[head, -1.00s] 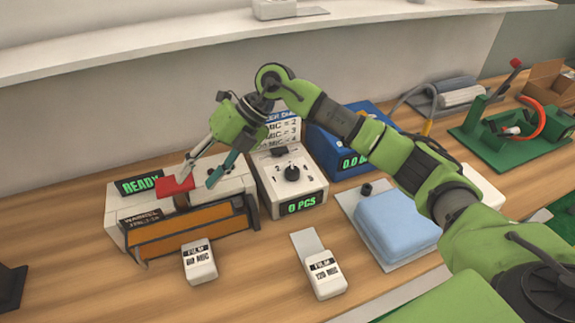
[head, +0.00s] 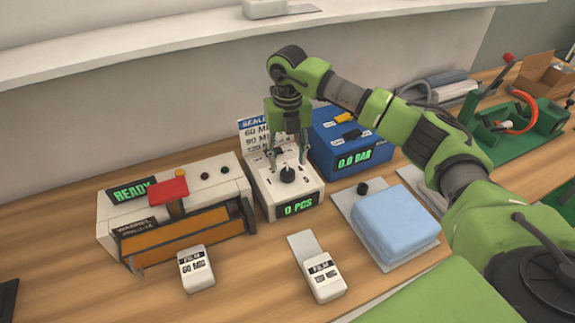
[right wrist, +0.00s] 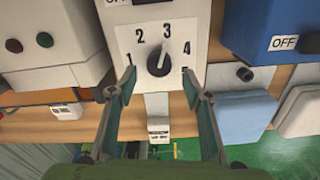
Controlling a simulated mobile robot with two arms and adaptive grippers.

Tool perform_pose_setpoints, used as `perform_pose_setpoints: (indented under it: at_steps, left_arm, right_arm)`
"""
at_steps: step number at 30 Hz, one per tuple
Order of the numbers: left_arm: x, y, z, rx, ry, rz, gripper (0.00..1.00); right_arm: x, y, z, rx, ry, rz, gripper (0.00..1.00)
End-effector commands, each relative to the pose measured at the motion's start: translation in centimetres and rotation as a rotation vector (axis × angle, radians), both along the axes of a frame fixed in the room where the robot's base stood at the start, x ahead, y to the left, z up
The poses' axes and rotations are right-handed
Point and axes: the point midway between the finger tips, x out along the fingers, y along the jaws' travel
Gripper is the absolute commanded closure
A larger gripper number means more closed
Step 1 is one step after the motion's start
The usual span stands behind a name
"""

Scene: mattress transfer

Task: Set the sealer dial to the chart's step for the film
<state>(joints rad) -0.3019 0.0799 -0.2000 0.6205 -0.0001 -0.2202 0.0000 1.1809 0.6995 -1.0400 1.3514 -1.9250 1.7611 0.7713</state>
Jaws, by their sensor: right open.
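The sealer dial (head: 288,174) is a black knob on a white box. In the right wrist view the dial (right wrist: 158,63) has steps 1 to 4 around it, and its pointer seems turned towards 3. My right gripper (head: 287,160) is over the dial, open, fingers pointing down. In the wrist view the right gripper (right wrist: 158,85) has its fingers apart on either side of the knob, not visibly touching it. The chart (head: 254,132) behind lists 60, 90 and 120 MIC; my gripper hides its steps. Film packs marked 60 MIC (head: 196,268) and 120 MIC (head: 324,278) lie in front.
The sealer (head: 223,176) with a red-topped handle (head: 168,190) and READY display stands left of the dial box. A blue box (head: 350,140) reading 0.0 BAR stands right. A folded blue pad (head: 394,222) lies on a plate.

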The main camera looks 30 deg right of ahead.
Motion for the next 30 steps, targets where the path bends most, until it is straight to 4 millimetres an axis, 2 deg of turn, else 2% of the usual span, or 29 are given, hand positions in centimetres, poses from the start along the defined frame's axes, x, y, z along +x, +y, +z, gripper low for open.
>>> perform_pose_setpoints:
  at_steps: [3,7,12,19,20,24,30]
  left_arm:
    - [0.0,0.0,0.7,0.0,0.0,0.0,1.0]
    - [0.0,0.0,1.0,0.0,0.0,0.0,1.0]
    - [0.0,0.0,1.1,0.0,0.0,0.0,1.0]
    - [0.0,0.0,1.1,0.0,0.0,0.0,1.0]
    - [0.0,0.0,1.1,0.0,0.0,0.0,1.0]
    - [0.1,0.0,1.1,0.0,-0.001,0.0,1.0]
    - [0.1,0.0,1.0,0.0,-0.001,0.0,1.0]
  right_arm:
    - [-0.1,0.0,-2.0,0.001,0.003,0.0,0.55]
    - [-0.1,0.0,-3.5,0.002,0.003,0.0,0.55]
    - [0.0,0.1,-4.4,0.001,0.0,0.001,0.55]
    - [0.0,0.1,-4.5,0.001,-0.001,0.001,0.55]
    - [0.0,0.1,-4.5,0.001,-0.001,0.001,0.57]
    - [0.0,0.1,-4.5,0.002,-0.001,0.001,0.93]
    - [0.0,0.1,-4.5,0.002,-0.001,0.004,0.93]
